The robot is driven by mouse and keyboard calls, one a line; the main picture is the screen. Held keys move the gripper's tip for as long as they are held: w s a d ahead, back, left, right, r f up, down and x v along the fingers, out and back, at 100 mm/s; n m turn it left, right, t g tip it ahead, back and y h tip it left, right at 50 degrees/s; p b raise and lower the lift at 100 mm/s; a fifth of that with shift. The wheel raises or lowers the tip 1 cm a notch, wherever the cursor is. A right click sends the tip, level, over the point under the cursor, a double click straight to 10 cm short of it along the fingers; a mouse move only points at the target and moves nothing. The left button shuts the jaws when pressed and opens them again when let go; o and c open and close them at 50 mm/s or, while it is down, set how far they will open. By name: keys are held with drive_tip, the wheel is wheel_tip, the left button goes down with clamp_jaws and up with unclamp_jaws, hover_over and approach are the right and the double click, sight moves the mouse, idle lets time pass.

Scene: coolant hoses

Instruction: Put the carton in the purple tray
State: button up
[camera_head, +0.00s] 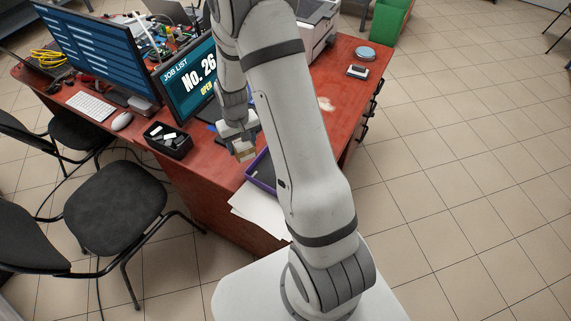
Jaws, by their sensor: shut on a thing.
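My gripper (240,144) is shut on a small tan carton (245,154), of which only a part shows. It holds the carton over the red desk, to the upper left of the purple tray (253,179). The tray lies near the desk's front edge. My arm hides most of the tray, and only its left part with a purple rim and dark inside shows. The carton appears apart from the tray, but I cannot tell its exact height above the desk.
A black bin (168,143) with small items stands left of my gripper, in front of a monitor (190,80) reading "JOB LIST No. 26 OPEN". White paper (258,212) sticks out below the tray. Chairs (113,205) stand at the left.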

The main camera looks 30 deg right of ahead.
drive_tip(key=shift+w+d+f+m+b, duration=0.15)
drive_tip(key=shift+d+f+m+b, duration=0.15)
drive_tip(key=shift+d+m+b, duration=0.25)
drive_tip(key=s+d+f+m+b, duration=0.1)
drive_tip(key=s+d+m+b, duration=0.3)
drive_tip(key=m+b, duration=0.8)
drive_tip(key=s+d+m+b, duration=0.2)
drive_tip(key=d+m+b, duration=0.55)
drive_tip(key=m, duration=0.85)
drive_tip(key=f, duration=0.3)
drive_tip(key=f+b, duration=0.1)
drive_tip(key=f, duration=0.2)
drive_tip(key=a+f, duration=0.1)
drive_tip(key=f, duration=0.3)
drive_tip(key=shift+w, duration=0.2)
drive_tip(key=shift+f+b, duration=0.2)
drive_tip(key=shift+b, duration=0.15)
drive_tip(key=o, duration=1)
